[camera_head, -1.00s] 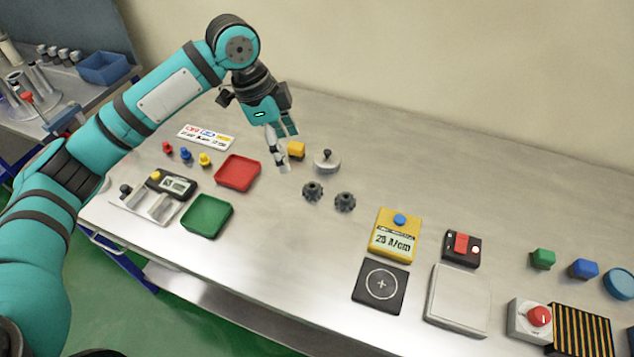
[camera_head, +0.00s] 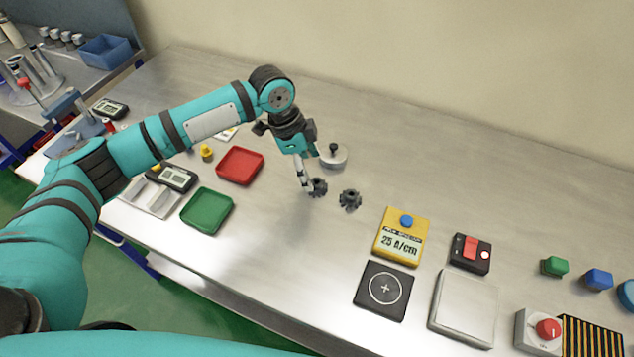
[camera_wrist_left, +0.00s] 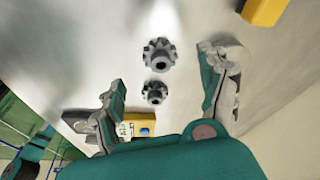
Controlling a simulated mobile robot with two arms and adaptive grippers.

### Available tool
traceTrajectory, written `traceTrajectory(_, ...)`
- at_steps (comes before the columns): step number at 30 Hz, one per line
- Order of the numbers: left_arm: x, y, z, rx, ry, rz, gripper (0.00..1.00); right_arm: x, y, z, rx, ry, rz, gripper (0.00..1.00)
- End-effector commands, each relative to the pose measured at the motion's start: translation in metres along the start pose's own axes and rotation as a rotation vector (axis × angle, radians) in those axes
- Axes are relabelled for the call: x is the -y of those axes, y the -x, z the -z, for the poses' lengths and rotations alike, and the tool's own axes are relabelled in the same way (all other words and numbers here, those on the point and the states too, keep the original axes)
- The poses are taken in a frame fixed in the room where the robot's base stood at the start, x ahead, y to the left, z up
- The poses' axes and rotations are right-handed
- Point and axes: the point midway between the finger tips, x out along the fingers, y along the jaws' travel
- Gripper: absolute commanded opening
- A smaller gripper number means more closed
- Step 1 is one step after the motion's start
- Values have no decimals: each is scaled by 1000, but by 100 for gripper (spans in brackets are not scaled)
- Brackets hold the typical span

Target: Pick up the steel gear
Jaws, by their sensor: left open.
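Two small dark grey toothed gears lie on the steel bench: a left gear (camera_head: 319,187) and a right gear (camera_head: 350,199). They look alike; I cannot tell which is the steel one. My left gripper (camera_head: 309,169) is open and empty, above the bench close to the left gear, one finger partly overlapping it in the head view. In the left wrist view, the left gear (camera_wrist_left: 159,55) and the right gear (camera_wrist_left: 154,92) appear between the spread fingers of my left gripper (camera_wrist_left: 166,78), touching neither. My right gripper is out of view.
Red (camera_head: 240,166) and green (camera_head: 207,211) trays lie left. A yellow meter (camera_head: 402,237) and black pad (camera_head: 384,290) lie right. A yellow block (camera_wrist_left: 265,10) shows in the wrist view.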

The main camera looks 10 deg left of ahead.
Motion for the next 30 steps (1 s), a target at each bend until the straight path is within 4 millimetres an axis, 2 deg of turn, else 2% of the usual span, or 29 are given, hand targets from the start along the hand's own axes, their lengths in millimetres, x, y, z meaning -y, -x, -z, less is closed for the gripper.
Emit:
traceTrajectory(2, 0, -3, 1, 0, -1, 0, 77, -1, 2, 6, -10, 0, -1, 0)
traceTrajectory(5, 0, -11, 2, 1, 1, -1, 77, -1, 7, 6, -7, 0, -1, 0)
traceTrajectory(9, -1, -32, 5, 2, 0, -3, 77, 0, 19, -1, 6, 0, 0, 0)
traceTrajectory(13, 0, -49, 4, 1, 0, 0, 77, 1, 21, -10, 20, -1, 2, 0)
traceTrajectory(22, 0, -55, 3, 0, 0, 1, 77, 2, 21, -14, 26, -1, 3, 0)
traceTrajectory(30, 0, -55, 3, 0, 0, 1, 42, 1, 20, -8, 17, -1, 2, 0)
